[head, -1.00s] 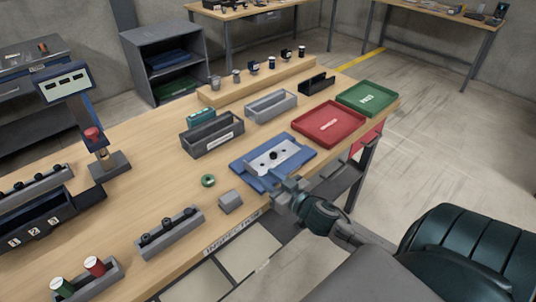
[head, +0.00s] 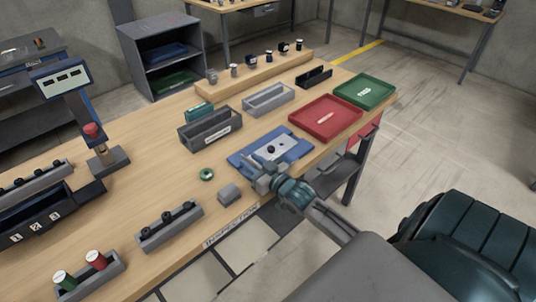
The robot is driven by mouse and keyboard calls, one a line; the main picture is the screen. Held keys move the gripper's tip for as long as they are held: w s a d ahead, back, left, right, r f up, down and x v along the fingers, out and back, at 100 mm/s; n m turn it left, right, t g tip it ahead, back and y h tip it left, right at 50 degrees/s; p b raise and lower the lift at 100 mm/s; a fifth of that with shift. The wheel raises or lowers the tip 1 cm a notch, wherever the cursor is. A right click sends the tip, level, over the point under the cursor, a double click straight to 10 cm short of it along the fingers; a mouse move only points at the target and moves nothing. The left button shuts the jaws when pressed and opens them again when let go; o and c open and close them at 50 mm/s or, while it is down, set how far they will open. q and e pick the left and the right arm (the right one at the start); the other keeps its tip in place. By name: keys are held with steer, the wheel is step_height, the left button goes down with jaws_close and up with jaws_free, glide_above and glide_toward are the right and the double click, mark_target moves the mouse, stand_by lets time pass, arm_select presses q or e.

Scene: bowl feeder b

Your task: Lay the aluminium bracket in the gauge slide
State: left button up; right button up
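The blue gauge slide (head: 243,160) sits near the table's right front edge. A pale metal plate with a black knob or hole and smaller dark spots (head: 285,147) lies on it; I cannot tell for sure whether this is the aluminium bracket or part of the slide. My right gripper (head: 264,176) is at the slide's near edge, just in front of the plate and partly covering it. Its fingers are small and overlap the slide, so their opening and any hold are unclear. My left gripper is not in view.
A grey block (head: 229,194) and a green ring (head: 207,174) lie left of my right gripper. A red tray (head: 342,133), a green tray (head: 388,97) and a dark grey bin (head: 196,139) stand beyond. Bare tabletop lies left of the ring.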

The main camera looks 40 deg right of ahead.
steer(key=shift+w+a+f+b, duration=0.1)
steer(key=shift+w+b, duration=0.2)
steer(key=shift+w, duration=0.9)
jaws_close()
